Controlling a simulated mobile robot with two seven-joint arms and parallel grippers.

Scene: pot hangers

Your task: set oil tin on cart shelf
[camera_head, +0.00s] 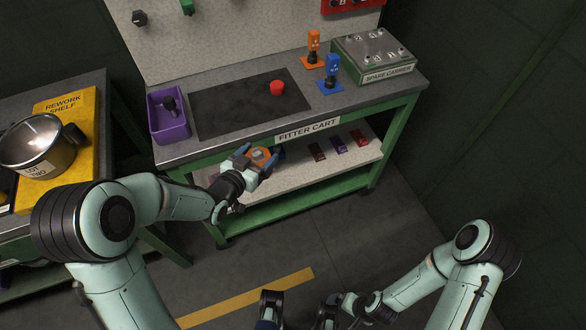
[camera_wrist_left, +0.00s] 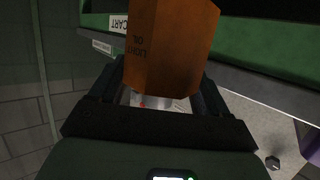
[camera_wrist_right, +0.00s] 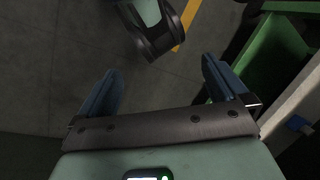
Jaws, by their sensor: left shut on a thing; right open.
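The orange oil tin (camera_head: 262,155) is held in my left gripper (camera_head: 256,160) at the left part of the fitter cart's shelf opening, in front of or over the pale shelf (camera_head: 310,172). I cannot tell whether the tin touches the shelf. In the left wrist view the tin (camera_wrist_left: 168,45) shows its "LIGHT OIL" lettering between the fingers, with the cart's green frame behind. My right gripper (camera_wrist_right: 160,80) is open and empty, low over the floor in front of the cart.
Several small coloured blocks (camera_head: 338,146) sit on the shelf's right part. The cart top (camera_head: 220,136) above holds a purple bin (camera_head: 167,114), a red knob (camera_head: 277,88), orange and blue stands and a spare carrier box (camera_head: 373,57). A pot (camera_head: 37,146) stands on the rework shelf at left.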

